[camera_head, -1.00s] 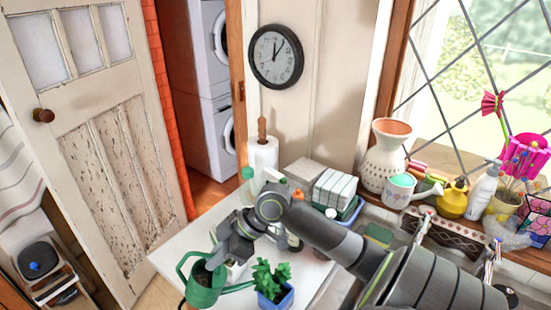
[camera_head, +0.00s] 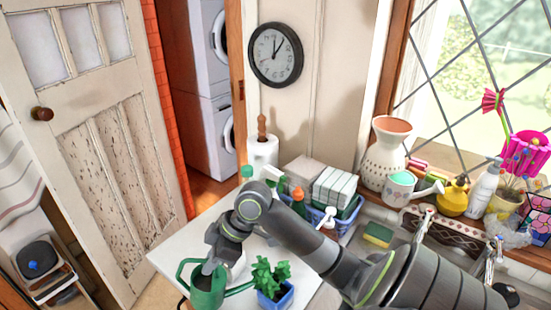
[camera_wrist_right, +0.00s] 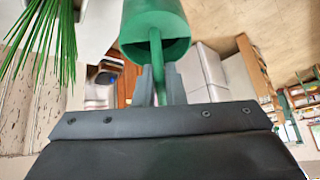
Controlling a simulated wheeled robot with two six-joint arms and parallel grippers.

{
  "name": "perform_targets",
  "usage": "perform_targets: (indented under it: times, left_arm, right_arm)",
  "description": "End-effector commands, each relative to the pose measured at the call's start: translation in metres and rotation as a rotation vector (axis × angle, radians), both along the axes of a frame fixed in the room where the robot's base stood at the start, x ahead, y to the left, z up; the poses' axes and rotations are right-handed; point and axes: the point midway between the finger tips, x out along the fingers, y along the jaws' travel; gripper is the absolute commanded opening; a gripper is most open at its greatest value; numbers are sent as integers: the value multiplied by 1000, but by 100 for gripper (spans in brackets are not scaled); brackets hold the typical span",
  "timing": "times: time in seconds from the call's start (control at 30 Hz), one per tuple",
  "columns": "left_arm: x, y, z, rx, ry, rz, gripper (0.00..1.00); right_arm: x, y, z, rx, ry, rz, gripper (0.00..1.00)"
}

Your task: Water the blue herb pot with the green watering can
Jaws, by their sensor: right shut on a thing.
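The green watering can (camera_head: 205,290) is at the lower left of the worktop in the head view, with its loop handle to the left and its spout pointing right. My right gripper (camera_head: 208,267) is at the top of the can, and its fingers hide part of it. In the right wrist view, a narrow green part of the can (camera_wrist_right: 155,30) lies between the two fingers, and the gripper is shut on it. The blue herb pot (camera_head: 277,298) with leafy green herbs (camera_head: 270,275) stands just right of the spout tip. My left gripper is not in view.
A paper towel roll (camera_head: 262,155), a spray bottle and a blue basket (camera_head: 342,222) stand behind my right arm. A sink with a sponge (camera_head: 378,235) is to the right. Bottles and a patterned watering can (camera_head: 398,190) line the sill. The white worktop's left part (camera_head: 185,250) is clear.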

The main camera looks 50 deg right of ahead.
Motion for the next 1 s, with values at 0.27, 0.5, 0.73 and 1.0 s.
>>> perform_targets:
  times: [0.27, 0.5, 0.73, 1.0]
  left_arm:
    - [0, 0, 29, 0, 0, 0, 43]
    - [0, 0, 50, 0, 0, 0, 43]
    - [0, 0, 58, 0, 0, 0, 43]
    - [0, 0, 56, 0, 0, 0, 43]
  right_arm:
    - [0, 0, 28, 2, -3, 1, 0]
    - [0, 0, 49, 1, -4, 2, 0]
    - [0, 0, 60, 1, -3, 0, 0]
    - [1, 1, 58, -2, 0, 2, 0]
